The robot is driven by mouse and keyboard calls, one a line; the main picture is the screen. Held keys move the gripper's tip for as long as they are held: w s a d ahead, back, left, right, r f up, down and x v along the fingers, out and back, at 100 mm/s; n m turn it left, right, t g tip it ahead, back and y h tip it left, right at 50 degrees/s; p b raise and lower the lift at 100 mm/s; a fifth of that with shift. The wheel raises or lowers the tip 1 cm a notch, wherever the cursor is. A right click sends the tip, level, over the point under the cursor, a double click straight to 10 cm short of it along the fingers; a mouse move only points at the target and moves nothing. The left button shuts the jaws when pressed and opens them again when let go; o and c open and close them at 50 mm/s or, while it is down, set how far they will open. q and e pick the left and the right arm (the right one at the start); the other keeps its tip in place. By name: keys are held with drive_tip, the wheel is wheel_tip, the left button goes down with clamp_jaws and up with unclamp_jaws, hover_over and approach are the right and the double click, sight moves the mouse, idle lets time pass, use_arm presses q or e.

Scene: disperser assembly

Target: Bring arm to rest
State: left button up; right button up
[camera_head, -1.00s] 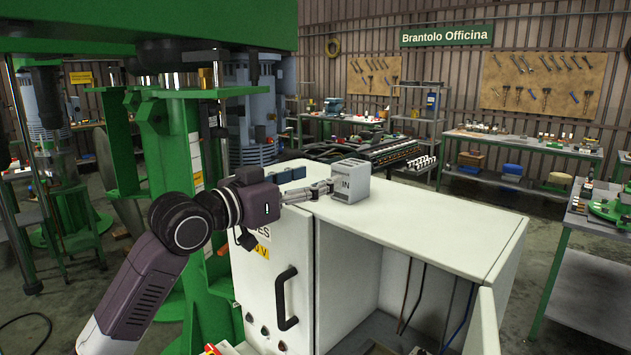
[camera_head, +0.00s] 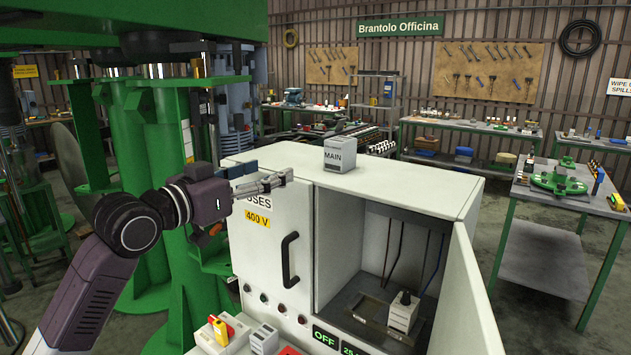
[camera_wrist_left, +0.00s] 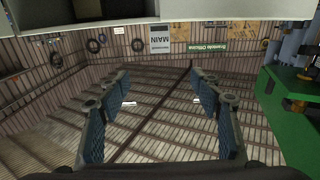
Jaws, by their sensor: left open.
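My left gripper (camera_head: 288,178) is in front of the upper front edge of the white cabinet (camera_head: 420,187) in the head view. Its fingers point right. In the left wrist view its two fingers (camera_wrist_left: 160,112) are spread with nothing between them. A grey block marked MAIN (camera_head: 340,155) stands on the cabinet top, apart from the gripper. The block also shows upside down in the left wrist view (camera_wrist_left: 160,39), beyond the fingers. My right gripper is not in view.
The cabinet door (camera_head: 465,290) stands open, with a small grey block (camera_head: 404,312) inside. A green machine column (camera_head: 165,150) is close behind my left arm.

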use_arm(q)
drive_tip(key=s+f+n+g+y, duration=0.15)
drive_tip(key=s+f, duration=0.35)
drive_tip(key=f, duration=1.1)
drive_tip(key=s+f+n+g+y, duration=0.1)
drive_tip(key=s+f+g+y, duration=0.3)
drive_tip(key=f, duration=1.2)
drive_tip(key=s+a+f+n+g+y, duration=0.15)
drive_tip(key=s+a+f, duration=0.25)
drive_tip(key=s+f, duration=0.5)
drive_tip(key=s+a+f+g+y, duration=0.25)
drive_tip(key=s+f, duration=0.25)
drive_tip(key=s, duration=0.7)
drive_tip(key=s+a+f+n+g+y, duration=0.15)
drive_tip(key=s+a+f, duration=0.35)
drive_tip(key=s, duration=0.6)
drive_tip(key=s+d+f+g, duration=0.1)
drive_tip(key=s+f, duration=0.2)
drive_tip(key=f, duration=2.6)
drive_tip(key=s+a+f+g, duration=0.1)
drive_tip(key=s+a+f, duration=0.2)
drive_tip(key=s+f, duration=1.1)
drive_tip(key=shift+s+m+g, duration=0.3)
drive_tip(key=shift+s+m, duration=0.05)
drive_tip(key=shift+s, duration=0.75)
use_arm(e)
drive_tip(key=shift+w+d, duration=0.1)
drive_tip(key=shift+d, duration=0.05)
